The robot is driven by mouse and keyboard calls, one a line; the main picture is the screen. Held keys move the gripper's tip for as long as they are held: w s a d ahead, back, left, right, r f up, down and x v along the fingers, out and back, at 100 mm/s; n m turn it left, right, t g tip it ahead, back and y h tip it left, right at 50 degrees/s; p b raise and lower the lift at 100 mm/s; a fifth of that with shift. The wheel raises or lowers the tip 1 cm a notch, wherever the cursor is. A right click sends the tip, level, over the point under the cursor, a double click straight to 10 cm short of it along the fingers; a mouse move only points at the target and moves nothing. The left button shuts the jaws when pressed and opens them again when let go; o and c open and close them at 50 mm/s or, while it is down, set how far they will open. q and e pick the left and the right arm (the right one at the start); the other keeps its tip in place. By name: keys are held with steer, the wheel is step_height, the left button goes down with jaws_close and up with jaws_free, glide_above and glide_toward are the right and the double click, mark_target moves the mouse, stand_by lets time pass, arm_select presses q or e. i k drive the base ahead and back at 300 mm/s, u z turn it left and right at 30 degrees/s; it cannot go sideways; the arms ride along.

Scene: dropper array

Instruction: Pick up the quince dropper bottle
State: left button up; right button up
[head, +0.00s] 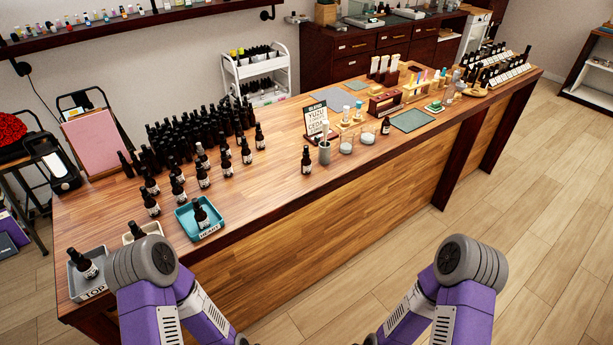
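Many dark dropper bottles with white labels stand in a dense cluster (200,135) on the left half of the wooden counter. Several stand apart in front of it, such as one bottle (151,203) near the trays and one bottle (306,160) by the counter's front edge. Their labels are too small to read, so I cannot tell which is the quince bottle. My two purple arms rise from the bottom of the head view, one at left and one at right. Only their grey rounded joints and links show; neither gripper is in view.
A grey tray marked TOP (97,291), a cream tray (126,238) and a teal tray (211,232) each hold a bottle. My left arm partly covers the cream tray. A sign (316,117), glass jars and racks stand further right. Bare wood (265,180) lies mid-counter.

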mark_target(305, 163)
steer(key=u, duration=0.05)
steer(key=k, duration=0.1)
steer(key=z, duration=1.4)
steer(key=i, duration=1.15)
steer(key=u, duration=1.3)
